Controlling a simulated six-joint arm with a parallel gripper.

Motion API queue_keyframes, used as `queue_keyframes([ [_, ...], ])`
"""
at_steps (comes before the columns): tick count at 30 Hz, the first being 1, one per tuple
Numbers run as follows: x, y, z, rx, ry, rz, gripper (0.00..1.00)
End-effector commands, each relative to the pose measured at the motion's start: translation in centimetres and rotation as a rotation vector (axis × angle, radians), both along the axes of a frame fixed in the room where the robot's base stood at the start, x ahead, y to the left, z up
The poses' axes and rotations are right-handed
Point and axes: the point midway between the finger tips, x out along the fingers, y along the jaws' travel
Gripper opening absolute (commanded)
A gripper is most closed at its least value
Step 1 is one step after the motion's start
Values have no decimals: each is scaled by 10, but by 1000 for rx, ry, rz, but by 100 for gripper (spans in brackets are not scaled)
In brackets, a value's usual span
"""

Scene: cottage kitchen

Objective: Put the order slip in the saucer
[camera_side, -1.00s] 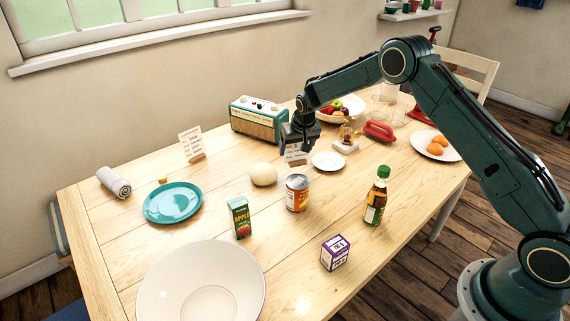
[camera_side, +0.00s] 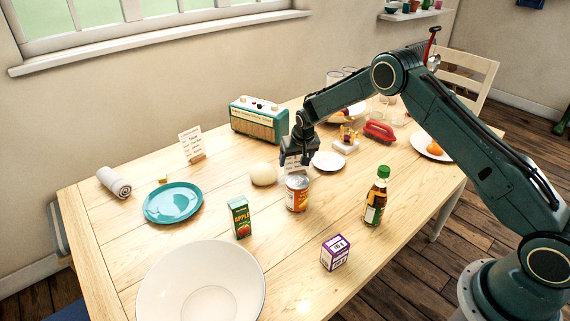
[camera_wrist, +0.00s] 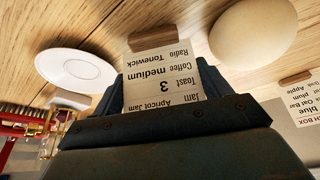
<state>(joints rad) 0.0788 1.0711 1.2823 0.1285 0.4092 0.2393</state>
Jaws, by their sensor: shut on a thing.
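The order slip (camera_wrist: 160,82), a white card with black text on a small wooden block, is between the jaws of my gripper (camera_wrist: 163,98). My gripper (camera_side: 296,158) is shut on it, pointing down over the table behind the soup can. In the side view the slip (camera_side: 292,168) is partly hidden by the gripper and the can, so I cannot tell whether its block touches the table. The white saucer (camera_side: 328,161) is empty and lies just right of the gripper. In the wrist view the saucer (camera_wrist: 75,68) is at the upper left, apart from the slip.
Another card (camera_side: 192,146) stands farther left, near the radio (camera_side: 259,118).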

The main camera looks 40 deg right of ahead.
Motion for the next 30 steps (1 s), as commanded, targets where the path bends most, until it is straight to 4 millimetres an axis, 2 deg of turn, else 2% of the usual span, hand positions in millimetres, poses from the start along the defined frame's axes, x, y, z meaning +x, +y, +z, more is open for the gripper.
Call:
queue_keyframes([
  [4, 0, 0, -3, 0, 0, 0, 51],
  [5, 0, 0, -3, 0, 0, 0, 82],
  [7, 0, 0, -3, 0, 0, 0, 96],
  [8, 0, 0, -3, 0, 0, 0, 98],
  [20, 0, 0, 0, 0, 0, 0, 98],
  [30, -9, 4, 25, 0, -1, 0, 98],
])
